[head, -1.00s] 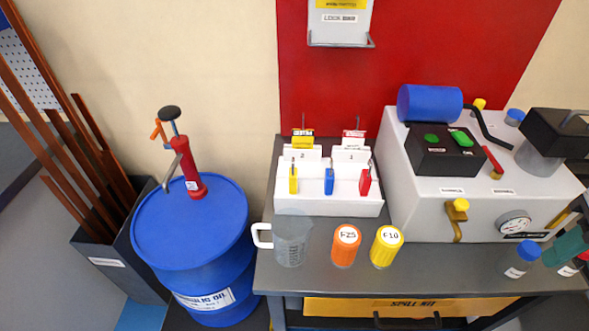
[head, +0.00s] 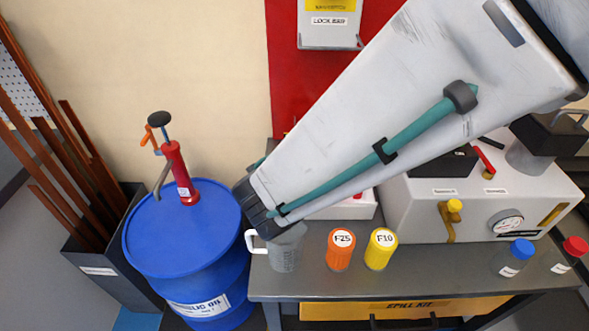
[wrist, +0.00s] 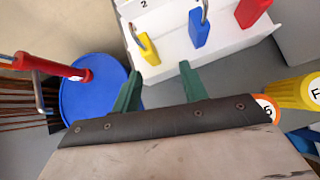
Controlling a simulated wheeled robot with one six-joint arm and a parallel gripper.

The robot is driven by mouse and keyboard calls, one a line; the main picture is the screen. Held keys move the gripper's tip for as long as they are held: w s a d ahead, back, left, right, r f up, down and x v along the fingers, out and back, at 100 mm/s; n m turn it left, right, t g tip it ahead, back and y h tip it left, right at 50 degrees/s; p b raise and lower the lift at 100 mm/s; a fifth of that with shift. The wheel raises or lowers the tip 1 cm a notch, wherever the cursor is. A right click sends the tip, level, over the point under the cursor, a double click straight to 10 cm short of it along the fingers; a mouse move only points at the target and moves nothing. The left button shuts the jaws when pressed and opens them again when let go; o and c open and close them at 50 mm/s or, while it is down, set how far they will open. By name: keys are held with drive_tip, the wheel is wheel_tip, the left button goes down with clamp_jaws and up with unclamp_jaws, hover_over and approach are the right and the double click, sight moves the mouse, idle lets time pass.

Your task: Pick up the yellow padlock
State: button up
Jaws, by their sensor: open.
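The yellow padlock (wrist: 149,50) stands in the left slot of a white holder (wrist: 170,65) in the wrist view, its grey shackle upward. My gripper (wrist: 161,69) is open, with its two green fingers apart and nothing between them. The padlock lies just beyond the fingertips, nearer the left finger, and looks clear of both. In the head view my arm covers the padlock and most of the holder, and the fingers are almost wholly hidden.
A blue padlock (wrist: 200,30) and a red padlock (wrist: 250,13) stand to the right in the holder. A clear jug (head: 285,252), orange bottle (head: 340,252) and yellow bottle (head: 380,252) line the bench front. A blue drum (head: 185,235) with a red pump (head: 180,175) stands left.

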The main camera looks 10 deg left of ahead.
drive_tip(key=w+f, duration=0.1)
drive_tip(key=f, duration=0.1)
drive_tip(key=w+a+f+n, duration=0.1)
drive_tip(key=w, duration=0.1)
drive_tip(key=w+a+f+n+y, duration=0.1)
drive_tip(key=w+f, duration=0.1)
drive_tip(key=shift+w+a+f, duration=0.1)
drive_tip(key=shift+w+f, duration=0.15)
drive_tip(key=shift+f, duration=0.05)
clamp_jaws()
